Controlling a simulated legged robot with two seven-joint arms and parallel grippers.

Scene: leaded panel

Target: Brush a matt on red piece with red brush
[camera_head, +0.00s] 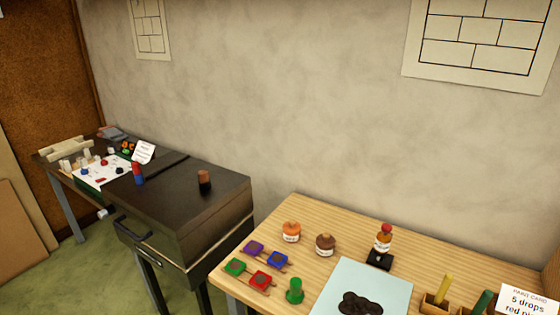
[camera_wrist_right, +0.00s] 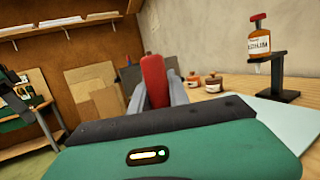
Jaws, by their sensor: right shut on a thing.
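The red piece (camera_head: 260,279) sits on a small wooden holder near the table's front left, beside green (camera_head: 235,267), blue (camera_head: 277,259) and purple (camera_head: 253,248) pieces. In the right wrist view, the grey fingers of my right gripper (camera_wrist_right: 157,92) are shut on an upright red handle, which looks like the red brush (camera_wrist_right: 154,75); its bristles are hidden. Neither gripper shows in the head view, so I cannot tell how far the brush is from the red piece.
A medium bottle (camera_head: 383,241) stands on a black stand behind a pale blue sheet (camera_head: 385,275) bearing a dark palette (camera_head: 360,303). Two jars (camera_head: 291,231) (camera_head: 325,244), a green pot (camera_head: 295,290), brush holders (camera_head: 436,304) and a paint card (camera_head: 522,302) share the table.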

